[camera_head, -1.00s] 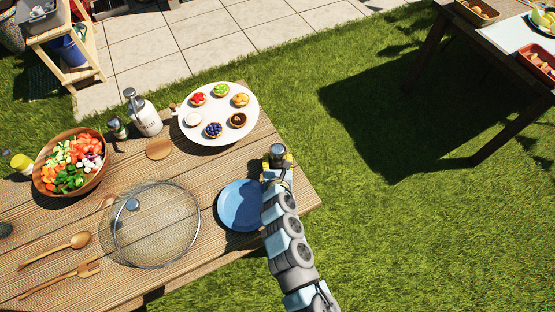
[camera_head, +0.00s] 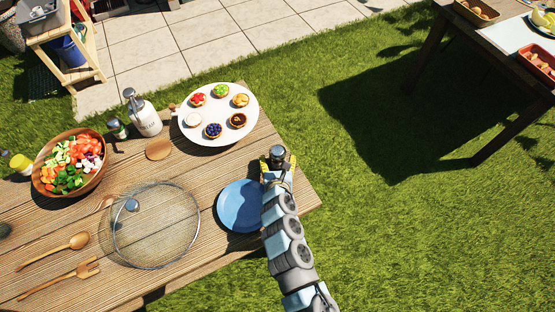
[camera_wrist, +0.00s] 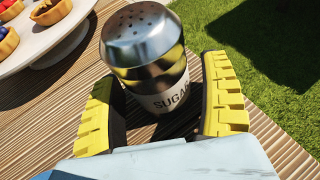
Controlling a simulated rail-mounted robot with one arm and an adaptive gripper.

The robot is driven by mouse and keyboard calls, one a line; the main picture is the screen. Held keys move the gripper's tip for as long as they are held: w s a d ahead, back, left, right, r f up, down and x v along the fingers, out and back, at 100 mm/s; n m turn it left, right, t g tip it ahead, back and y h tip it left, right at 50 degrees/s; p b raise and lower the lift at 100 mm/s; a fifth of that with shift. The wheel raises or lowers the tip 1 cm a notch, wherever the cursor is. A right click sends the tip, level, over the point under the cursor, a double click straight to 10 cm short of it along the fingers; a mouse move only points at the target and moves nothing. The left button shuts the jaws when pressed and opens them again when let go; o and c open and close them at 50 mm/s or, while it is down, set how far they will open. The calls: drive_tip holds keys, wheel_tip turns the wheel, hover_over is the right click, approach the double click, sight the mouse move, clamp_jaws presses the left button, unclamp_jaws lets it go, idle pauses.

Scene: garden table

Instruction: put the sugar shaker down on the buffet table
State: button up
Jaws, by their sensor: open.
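The sugar shaker (camera_wrist: 155,60) has a perforated metal cap and a pale label reading "SUGAR". It stands upright on the wooden table (camera_wrist: 65,120); the contact at its base is partly in shadow. In the head view the shaker (camera_head: 278,152) is near the table's right edge. My gripper (camera_head: 278,163) is open around the shaker. In the wrist view its yellow fingers are on either side of the shaker, with visible gaps.
A blue plate (camera_head: 238,207) lies just left of my gripper. A white platter (camera_head: 205,128) of tarts is behind it to the left. A mesh dome (camera_head: 160,232) and salad bowl (camera_head: 50,185) stand further left. Grass (camera_head: 380,230) lies beyond the table's right edge.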

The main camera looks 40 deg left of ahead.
drive_tip(key=shift+p+v, duration=0.85)
drive_tip(key=shift+v, duration=5.2)
drive_tip(key=shift+w, duration=0.1)
